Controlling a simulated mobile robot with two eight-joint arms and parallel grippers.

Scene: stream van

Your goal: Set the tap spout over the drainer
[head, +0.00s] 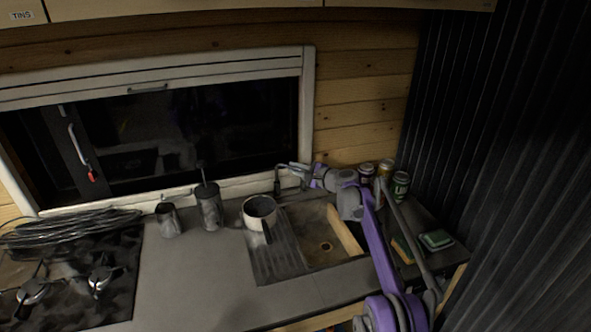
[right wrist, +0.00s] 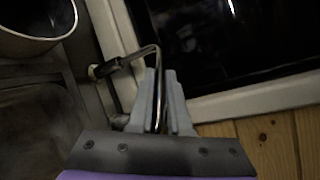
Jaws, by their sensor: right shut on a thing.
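The tap spout (right wrist: 132,57) is a thin bent metal tube with a dark end, seen in the right wrist view. In the head view its dark end (head: 277,186) is by the back edge of the drainer, behind the pan. My right gripper (head: 299,170) is shut on the tube; its two grey fingers (right wrist: 164,76) flank it in the wrist view. The ribbed grey drainer (head: 280,262) lies left of the sink basin (head: 318,222). The tap's base is mostly hidden. My left gripper is not in view.
A pan (head: 259,208) stands on the drainer's back part. A dark canister (head: 208,205) and a mug (head: 167,219) stand to its left. The counter front (head: 200,275) is clear.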

